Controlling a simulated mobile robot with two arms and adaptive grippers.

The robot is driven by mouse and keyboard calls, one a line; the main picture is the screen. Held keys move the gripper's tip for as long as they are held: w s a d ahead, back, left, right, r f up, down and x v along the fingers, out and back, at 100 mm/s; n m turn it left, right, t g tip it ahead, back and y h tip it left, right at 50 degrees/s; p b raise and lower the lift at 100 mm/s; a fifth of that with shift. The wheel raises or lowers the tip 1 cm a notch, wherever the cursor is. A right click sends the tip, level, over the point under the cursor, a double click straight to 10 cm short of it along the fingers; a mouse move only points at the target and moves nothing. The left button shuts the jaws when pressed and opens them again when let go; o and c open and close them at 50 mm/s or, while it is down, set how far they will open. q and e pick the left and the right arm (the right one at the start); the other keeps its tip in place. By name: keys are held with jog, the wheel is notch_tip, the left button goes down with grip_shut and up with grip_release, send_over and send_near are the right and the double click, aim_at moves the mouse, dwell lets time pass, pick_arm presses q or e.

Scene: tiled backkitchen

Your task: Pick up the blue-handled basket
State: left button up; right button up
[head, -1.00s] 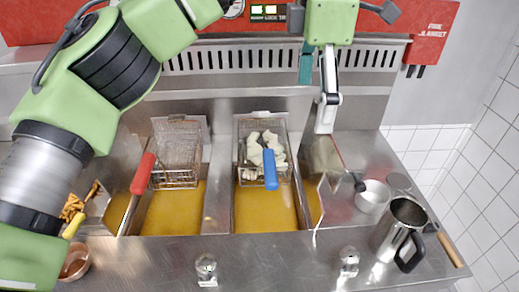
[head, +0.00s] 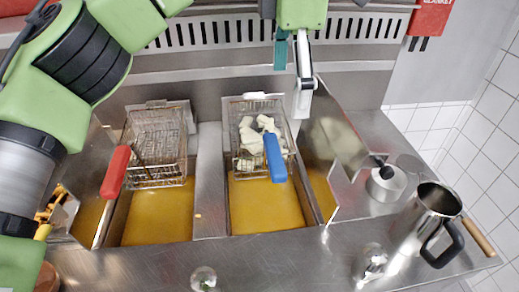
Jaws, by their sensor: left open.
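The blue-handled basket (head: 246,108) is a wire fry basket holding pale pieces of food (head: 262,138). It sits above the right oil well (head: 265,205), and its blue handle (head: 275,158) points toward me. My left gripper (head: 292,75) is open, with a teal finger and a white-grey finger pointing down. It is empty and is just behind and above the handle in the picture, near the basket's back right corner. I cannot tell its exact height over the basket. My right gripper is not in view.
A red-handled basket (head: 155,145) sits over the left oil well (head: 160,215). A metal divider (head: 333,140) stands right of the basket. A steel jug (head: 425,215) and a small pot (head: 385,185) are at the right. The front counter has two knobs (head: 203,279).

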pick_arm(q)
jog(key=f+p, duration=0.2)
jog(key=f, duration=1.2)
jog(key=shift+a, duration=0.2)
jog(key=shift+w+f, duration=0.15)
jog(key=shift+f, duration=0.4)
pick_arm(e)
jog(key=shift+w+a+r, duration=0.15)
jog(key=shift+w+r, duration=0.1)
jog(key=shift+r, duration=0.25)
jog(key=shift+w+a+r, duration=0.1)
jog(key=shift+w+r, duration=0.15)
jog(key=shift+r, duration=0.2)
pick_arm(q)
jog(key=c, duration=1.7)
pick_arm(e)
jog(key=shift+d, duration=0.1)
